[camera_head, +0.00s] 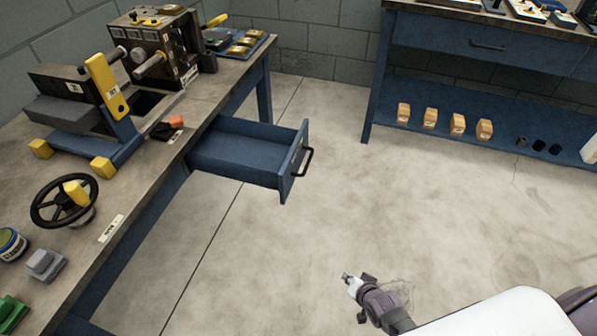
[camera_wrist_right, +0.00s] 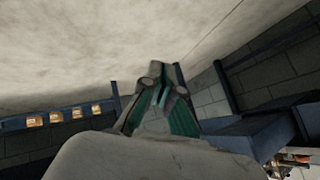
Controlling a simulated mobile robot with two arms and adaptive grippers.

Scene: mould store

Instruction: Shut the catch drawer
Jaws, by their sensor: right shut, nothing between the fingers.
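The blue catch drawer (camera_head: 240,153) stands pulled out from under the left workbench in the head view. It looks empty, and a black bar handle (camera_head: 304,163) is on its front panel. My right gripper (camera_head: 346,277) is over open floor, below and to the right of the drawer front in the picture, clear of it. Its fingers are shut with nothing between them. They also show in the right wrist view (camera_wrist_right: 158,88). My left gripper is in neither view.
The left workbench (camera_head: 208,92) carries a machine with yellow parts (camera_head: 107,85) and a black handwheel (camera_head: 63,201). A blue bench (camera_head: 470,43) at the back right has orange blocks (camera_head: 430,118) on its lower shelf. The floor between is clear.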

